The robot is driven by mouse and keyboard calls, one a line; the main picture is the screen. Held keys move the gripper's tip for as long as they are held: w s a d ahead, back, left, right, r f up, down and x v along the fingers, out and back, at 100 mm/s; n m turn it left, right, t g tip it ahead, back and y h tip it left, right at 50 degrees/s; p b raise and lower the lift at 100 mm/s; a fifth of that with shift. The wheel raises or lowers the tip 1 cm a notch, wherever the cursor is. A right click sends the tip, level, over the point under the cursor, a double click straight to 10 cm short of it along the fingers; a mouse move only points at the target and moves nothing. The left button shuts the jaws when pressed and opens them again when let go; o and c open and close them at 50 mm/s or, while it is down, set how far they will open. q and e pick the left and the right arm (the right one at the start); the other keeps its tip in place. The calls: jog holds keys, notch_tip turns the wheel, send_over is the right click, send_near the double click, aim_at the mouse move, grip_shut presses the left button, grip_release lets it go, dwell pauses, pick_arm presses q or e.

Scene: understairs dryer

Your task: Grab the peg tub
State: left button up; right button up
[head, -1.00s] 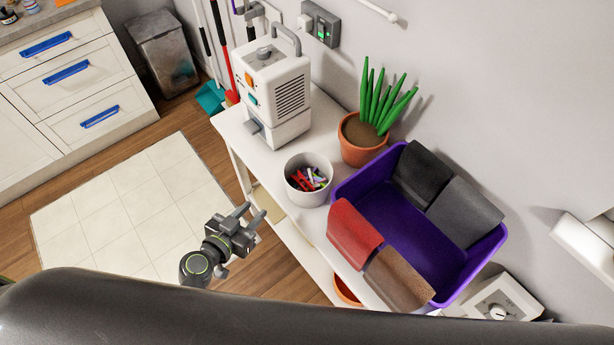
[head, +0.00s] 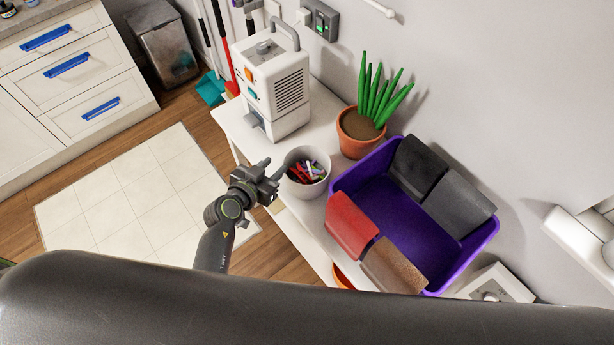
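The peg tub (head: 306,189) is a round white-grey tub with several coloured pegs inside. It stands upright on the white table in the head view, between the white machine and the purple basket. My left gripper (head: 275,170) is at the left side of the tub, by its rim. Its two fingers are spread apart and point toward the tub, with nothing seen between them. I cannot tell whether a finger touches the tub wall. My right gripper is not in view.
A white boxy machine (head: 275,85) stands behind the tub. A potted plant (head: 358,132) is close at its right. A purple basket (head: 455,250) with several folded cloths is at the right. The white table's (head: 232,125) left edge borders open floor.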

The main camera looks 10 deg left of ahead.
aim_at(286, 157)
pick_arm(q)
jog(key=x, duration=0.3)
jog(key=b+x, duration=0.1)
jog(key=x, duration=0.2)
jog(key=shift+s+a+f, duration=0.1)
jog(key=shift+f, duration=0.3)
jog(key=shift+w+f+b, duration=0.2)
jog(key=shift+w+b, duration=0.1)
jog(key=shift+w, duration=0.15)
jog(key=shift+s+r, duration=0.1)
jog(key=shift+c, duration=0.6)
grip_shut()
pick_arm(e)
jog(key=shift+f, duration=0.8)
